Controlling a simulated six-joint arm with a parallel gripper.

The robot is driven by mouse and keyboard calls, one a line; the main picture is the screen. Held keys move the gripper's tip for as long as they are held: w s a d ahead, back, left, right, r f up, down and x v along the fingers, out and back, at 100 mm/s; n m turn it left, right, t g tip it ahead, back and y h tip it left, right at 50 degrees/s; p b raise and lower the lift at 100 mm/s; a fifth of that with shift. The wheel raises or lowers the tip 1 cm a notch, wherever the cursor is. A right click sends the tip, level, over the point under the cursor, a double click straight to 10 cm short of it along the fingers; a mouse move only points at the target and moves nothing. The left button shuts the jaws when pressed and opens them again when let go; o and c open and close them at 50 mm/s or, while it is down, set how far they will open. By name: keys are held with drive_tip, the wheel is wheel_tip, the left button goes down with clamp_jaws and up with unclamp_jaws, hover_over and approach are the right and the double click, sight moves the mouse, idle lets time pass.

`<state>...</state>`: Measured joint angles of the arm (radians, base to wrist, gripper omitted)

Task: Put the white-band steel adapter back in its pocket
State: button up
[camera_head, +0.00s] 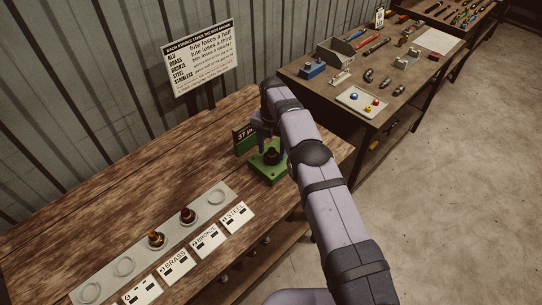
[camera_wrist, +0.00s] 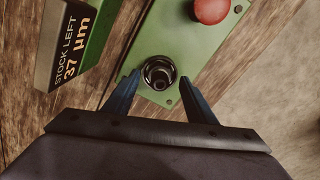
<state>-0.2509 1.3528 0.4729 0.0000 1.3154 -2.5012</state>
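A dark adapter (camera_wrist: 158,74), seen from above with a pale ring around its middle, stands on the green base (camera_wrist: 180,40) of the crimper. In the head view it shows as a dark piece on the green base (camera_head: 268,172). My gripper (camera_wrist: 158,88) is open, with one blue finger on each side of the adapter and a small gap on both sides. A grey strip (camera_head: 172,228) has round pockets; the pocket (camera_head: 217,197) by the STEEL card (camera_head: 236,217) is empty. I cannot make out a white band clearly.
Two brown adapters (camera_head: 156,239) stand in other pockets of the strip. A red button (camera_wrist: 211,9) is on the green base, and a sign reading "STOCK LEFT 37 µm" (camera_wrist: 70,48) stands beside it. A second table (camera_head: 400,60) holds tools and a tray.

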sight(272, 149)
drive_tip(key=c, duration=1.1)
clamp_jaws()
drive_tip(key=shift+r, duration=0.15)
drive_tip(key=shift+r+p, duration=2.15)
drive_tip(key=shift+r, duration=1.25)
